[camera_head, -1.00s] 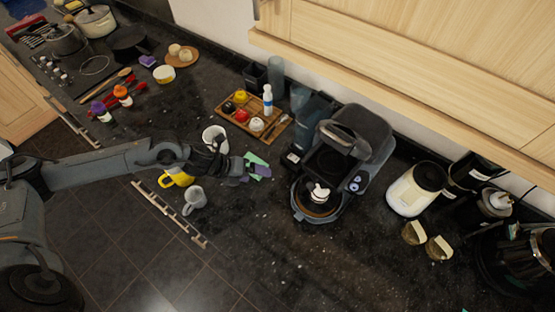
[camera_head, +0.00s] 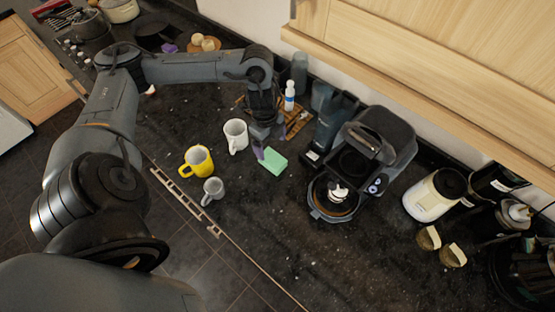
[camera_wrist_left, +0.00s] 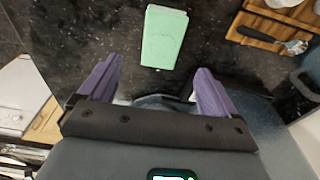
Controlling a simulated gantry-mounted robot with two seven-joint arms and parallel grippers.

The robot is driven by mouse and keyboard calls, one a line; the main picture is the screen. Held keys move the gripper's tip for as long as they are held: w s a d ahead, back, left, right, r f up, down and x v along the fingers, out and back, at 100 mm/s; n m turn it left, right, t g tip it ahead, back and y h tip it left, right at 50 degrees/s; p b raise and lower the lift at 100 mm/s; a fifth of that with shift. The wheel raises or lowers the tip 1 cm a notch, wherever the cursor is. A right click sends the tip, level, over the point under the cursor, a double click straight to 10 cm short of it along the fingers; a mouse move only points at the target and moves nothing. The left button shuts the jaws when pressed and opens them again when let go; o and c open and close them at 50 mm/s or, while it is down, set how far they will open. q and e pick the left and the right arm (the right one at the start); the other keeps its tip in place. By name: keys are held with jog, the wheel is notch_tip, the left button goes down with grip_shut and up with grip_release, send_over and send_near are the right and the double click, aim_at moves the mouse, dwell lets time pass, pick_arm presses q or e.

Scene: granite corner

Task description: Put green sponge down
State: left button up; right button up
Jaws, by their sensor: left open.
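The green sponge (camera_head: 273,163) lies on the dark granite counter, between the mugs and the coffee machine. In the left wrist view the sponge (camera_wrist_left: 164,37) lies just beyond and between the fingertips, apart from both. My left gripper (camera_head: 260,150) is right beside the sponge in the head view, with a purple finger close to its left end. In the left wrist view the gripper's two purple fingers (camera_wrist_left: 157,78) are spread wide with nothing between them. My right gripper is not in view.
A white mug (camera_head: 235,134), a yellow mug (camera_head: 197,161) and a grey mug (camera_head: 213,189) stand left of the sponge. The coffee machine (camera_head: 360,165) stands to its right. A wooden tray (camera_head: 299,122) lies behind. The counter in front of the sponge is clear.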

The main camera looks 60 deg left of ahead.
aim_at(272, 159)
pick_arm(q)
jog(key=f, duration=0.3)
jog(key=shift+d+f, duration=0.25)
jog(key=shift+f, duration=0.15)
jog(key=shift+w+f+p, duration=0.1)
jog(key=shift+f+p, duration=0.75)
jog(key=shift+f, duration=1.85)
jog(key=shift+f, duration=0.15)
jog(key=c, duration=1.1)
